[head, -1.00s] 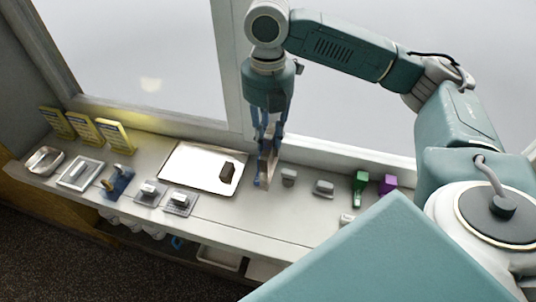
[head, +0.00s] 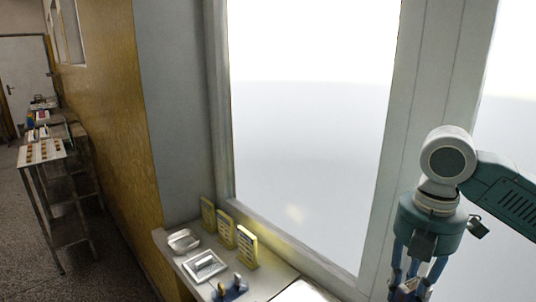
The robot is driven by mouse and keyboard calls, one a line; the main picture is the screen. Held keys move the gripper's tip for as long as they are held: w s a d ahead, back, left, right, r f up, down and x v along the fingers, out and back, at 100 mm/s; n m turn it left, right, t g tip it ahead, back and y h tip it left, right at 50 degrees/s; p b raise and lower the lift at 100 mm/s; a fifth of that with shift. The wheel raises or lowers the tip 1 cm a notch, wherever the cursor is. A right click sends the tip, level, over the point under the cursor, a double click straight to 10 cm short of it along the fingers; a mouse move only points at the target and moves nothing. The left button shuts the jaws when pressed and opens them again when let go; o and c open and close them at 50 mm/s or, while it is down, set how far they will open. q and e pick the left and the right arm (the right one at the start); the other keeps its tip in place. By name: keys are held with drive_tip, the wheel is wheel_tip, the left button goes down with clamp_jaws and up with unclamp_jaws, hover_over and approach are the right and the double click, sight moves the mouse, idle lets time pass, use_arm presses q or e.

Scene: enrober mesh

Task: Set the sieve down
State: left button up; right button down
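My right arm comes in from the right, and its gripper (head: 405,291) points down at the bottom edge of the head view. The fingertips are at or past the frame edge. A tan piece shows between the blue fingers, but I cannot tell whether it is a held sieve or part of the gripper. No sieve can be clearly made out. A corner of the pale tray (head: 303,292) on the counter (head: 174,262) shows to the left of the gripper. My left gripper is not in view.
On the counter's left end are a metal dish (head: 184,241), a shallow metal tray (head: 205,266), a blue holder (head: 230,291) and yellow cards (head: 246,247). A window stands behind. At far left, a rack (head: 41,152) bears small items, with open floor beside it.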

sight(391, 301)
drive_tip(key=a+f+m, duration=0.1)
drive_tip(key=m, duration=0.1)
drive_tip(key=a+f+m, duration=0.1)
drive_tip(key=m, duration=0.2)
drive_tip(key=s+a+f+m+b, duration=0.1)
drive_tip(key=m, duration=0.2)
drive_tip(key=shift+a+f, duration=0.1)
drive_tip(key=shift+f, duration=0.1)
drive_tip(key=s+a+f+m+b, duration=0.1)
drive_tip(key=s+a+f+m, duration=0.3)
drive_tip(key=s+f+m, duration=0.3)
wheel_tip(391, 301, down, 3)
drive_tip(key=m, duration=0.7)
drive_tip(key=shift+s+b, duration=0.15)
drive_tip(key=shift+b, duration=0.25)
drive_tip(key=shift+a+f, duration=0.1)
